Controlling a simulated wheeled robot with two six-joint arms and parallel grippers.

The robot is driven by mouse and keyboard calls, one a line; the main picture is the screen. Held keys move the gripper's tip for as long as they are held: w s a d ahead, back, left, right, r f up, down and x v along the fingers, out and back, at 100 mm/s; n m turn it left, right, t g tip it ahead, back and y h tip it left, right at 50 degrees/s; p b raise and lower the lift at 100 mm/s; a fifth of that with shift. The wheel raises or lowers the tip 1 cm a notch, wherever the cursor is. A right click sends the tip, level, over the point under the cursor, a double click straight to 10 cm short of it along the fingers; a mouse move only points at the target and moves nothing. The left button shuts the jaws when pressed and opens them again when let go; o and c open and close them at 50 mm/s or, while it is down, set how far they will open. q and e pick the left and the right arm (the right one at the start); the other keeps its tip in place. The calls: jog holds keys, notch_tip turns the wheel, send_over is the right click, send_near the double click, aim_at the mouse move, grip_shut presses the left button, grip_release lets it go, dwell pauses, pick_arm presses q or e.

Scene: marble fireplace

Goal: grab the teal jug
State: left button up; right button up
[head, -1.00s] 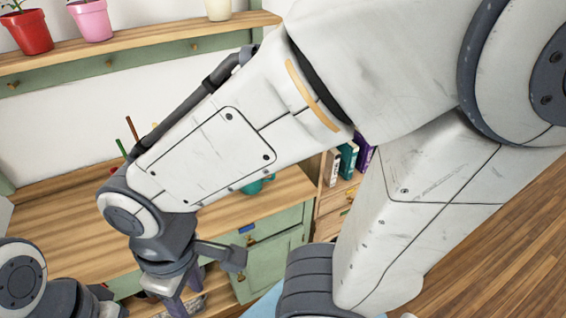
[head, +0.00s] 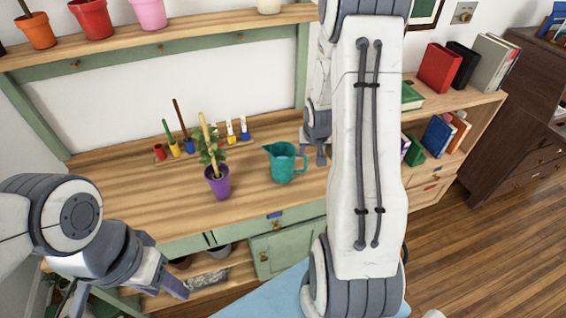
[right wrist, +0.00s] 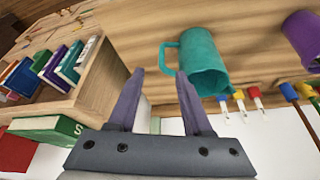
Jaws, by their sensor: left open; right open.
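The teal jug (head: 283,163) stands upright on the wooden tabletop, with its handle on the right side in the head view. It also shows in the right wrist view (right wrist: 203,62), beyond my fingers and apart from them. My right gripper (head: 318,158) is partly hidden behind my own arm in the head view, just right of the jug. In the right wrist view its two fingers are spread with nothing between them. My left gripper (head: 172,290) is low at the left, in front of the table and away from the jug.
A purple pot with a plant (head: 217,180) stands left of the jug. Several small coloured pots and brushes (head: 188,145) stand behind it. A bookshelf (head: 450,110) with books is to the right. A shelf (head: 200,32) with flowerpots runs above. Bare tabletop (head: 120,190) lies at left.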

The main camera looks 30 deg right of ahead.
aim_at(306, 163)
jog(key=b+x, duration=0.5)
jog(key=x, duration=0.5)
jog(key=shift+w+a+f+b, duration=0.1)
jog(key=shift+w+a+b, duration=0.05)
jog(key=shift+b, duration=0.2)
grip_shut()
dwell(0.9)
